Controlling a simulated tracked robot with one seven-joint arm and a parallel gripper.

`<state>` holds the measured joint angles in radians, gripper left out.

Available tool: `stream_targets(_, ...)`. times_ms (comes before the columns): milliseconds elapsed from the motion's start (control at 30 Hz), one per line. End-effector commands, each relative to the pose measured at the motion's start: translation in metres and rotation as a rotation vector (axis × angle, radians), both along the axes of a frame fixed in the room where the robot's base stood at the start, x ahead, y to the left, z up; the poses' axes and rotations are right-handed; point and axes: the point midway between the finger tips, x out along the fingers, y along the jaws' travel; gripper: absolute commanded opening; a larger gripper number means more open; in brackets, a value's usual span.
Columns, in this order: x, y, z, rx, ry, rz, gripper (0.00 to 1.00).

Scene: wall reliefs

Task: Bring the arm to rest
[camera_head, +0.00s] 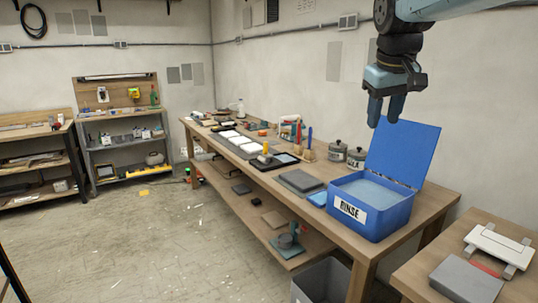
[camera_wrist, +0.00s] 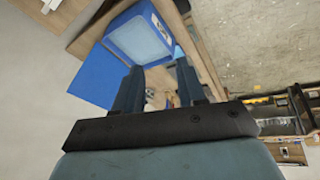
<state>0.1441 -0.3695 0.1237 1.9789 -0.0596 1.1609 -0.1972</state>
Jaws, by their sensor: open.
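My gripper (camera_head: 385,110) hangs from my arm at the upper right of the head view, fingers pointing down. It is open and empty, with a gap between the two fingers. It is in the air above the blue RINSE box (camera_head: 368,226), close to the raised blue lid. In the wrist view the two fingers (camera_wrist: 158,88) stand apart with nothing between them. The open box (camera_wrist: 141,42) and its lid (camera_wrist: 97,79) lie beyond the fingertips in that view.
A long wooden workbench (camera_head: 412,222) carries trays, tools and two lidded jars (camera_head: 346,154). A small wooden table (camera_head: 428,275) with a white frame stands at the lower right. A grey bin (camera_head: 325,282) is under the bench front. The floor at left is mostly clear.

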Motion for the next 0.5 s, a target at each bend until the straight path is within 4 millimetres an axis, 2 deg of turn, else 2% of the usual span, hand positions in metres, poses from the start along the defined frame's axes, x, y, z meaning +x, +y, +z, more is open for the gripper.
stream_targets(33,-0.018,0.002,-0.010,0.012,-0.014,-0.012,0.40)
stream_targets(300,-0.092,0.006,-0.074,0.094,-0.083,-0.087,0.40)
stream_targets(500,-0.132,0.008,-0.117,0.156,-0.121,-0.128,0.40)
